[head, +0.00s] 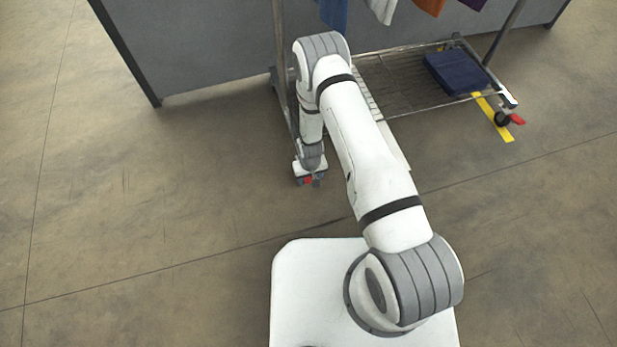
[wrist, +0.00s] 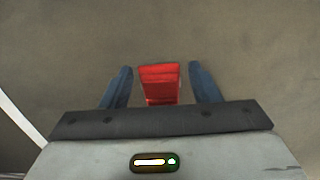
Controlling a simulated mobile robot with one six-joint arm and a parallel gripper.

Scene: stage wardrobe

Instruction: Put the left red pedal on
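The left red pedal (wrist: 159,82) shows in the wrist view between the two blue fingers of my gripper (wrist: 160,84). A gap shows on each side of the pedal, so the fingers are open around it and do not visibly touch it. In the head view my gripper (head: 310,183) is low near the floor at the rack's left front corner, with a bit of red at its tip. The caster under the pedal is hidden by my arm. A second red pedal (head: 517,119) sticks out from the rack's right front caster (head: 502,119).
The wheeled clothes rack (head: 400,114) has a wire bottom shelf with a dark blue folded cloth (head: 455,72) on it. Coloured garments hang above. A grey partition (head: 200,50) stands behind. Yellow tape (head: 493,118) lies by the right caster. The floor at left is clear.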

